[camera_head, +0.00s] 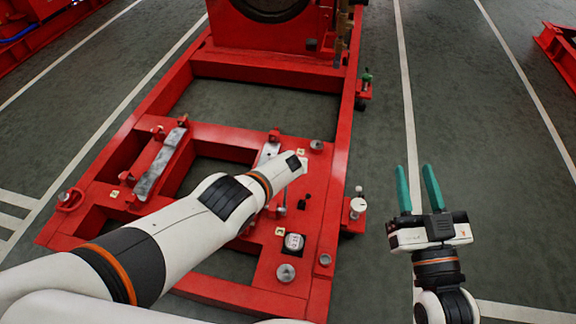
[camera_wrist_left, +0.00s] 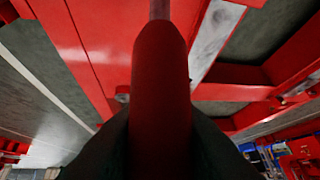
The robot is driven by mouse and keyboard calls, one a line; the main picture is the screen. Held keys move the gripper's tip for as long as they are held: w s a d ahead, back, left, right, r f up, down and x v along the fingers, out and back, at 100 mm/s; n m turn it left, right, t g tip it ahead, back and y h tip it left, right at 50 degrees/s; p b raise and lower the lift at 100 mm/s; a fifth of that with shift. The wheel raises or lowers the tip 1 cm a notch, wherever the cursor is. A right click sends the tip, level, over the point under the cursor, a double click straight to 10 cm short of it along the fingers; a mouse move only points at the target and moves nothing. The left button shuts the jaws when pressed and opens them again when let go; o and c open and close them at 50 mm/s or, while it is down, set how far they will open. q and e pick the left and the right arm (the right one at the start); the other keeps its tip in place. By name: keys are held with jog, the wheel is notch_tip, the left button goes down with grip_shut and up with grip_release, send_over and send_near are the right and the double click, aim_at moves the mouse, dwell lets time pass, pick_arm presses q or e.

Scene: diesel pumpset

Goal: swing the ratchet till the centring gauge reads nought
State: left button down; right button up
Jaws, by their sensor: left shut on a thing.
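The ratchet shows in the left wrist view as a red handle (camera_wrist_left: 160,85) with a grey metal shaft at its far end. My left gripper (camera_wrist_left: 160,140) is shut on this handle, with a dark finger on each side. In the head view my left wrist hides the ratchet and the fingers. A small round white dial (camera_head: 293,241), which looks like the centring gauge, sits on the red frame (camera_head: 345,125) below my left wrist. Its reading is too small to tell. My right gripper (camera_head: 416,178) is open and empty, right of the frame above the floor.
A grey metal bar (camera_head: 160,163) lies across the frame's left part. A large red machine (camera_head: 270,35) stands at the frame's far end. Small fittings, one with a white knob (camera_head: 358,205), stick out along the frame's right edge. The floor (camera_head: 460,110) to the right is clear.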

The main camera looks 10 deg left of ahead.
pick_arm(q)
jog(key=shift+s+f, duration=0.15)
pick_arm(e)
jog(key=shift+r, duration=0.4)
pick_arm(q)
jog(key=c, duration=1.2)
grip_release()
pick_arm(e)
jog(key=shift+s, duration=0.1)
jog(key=shift+f, duration=0.1)
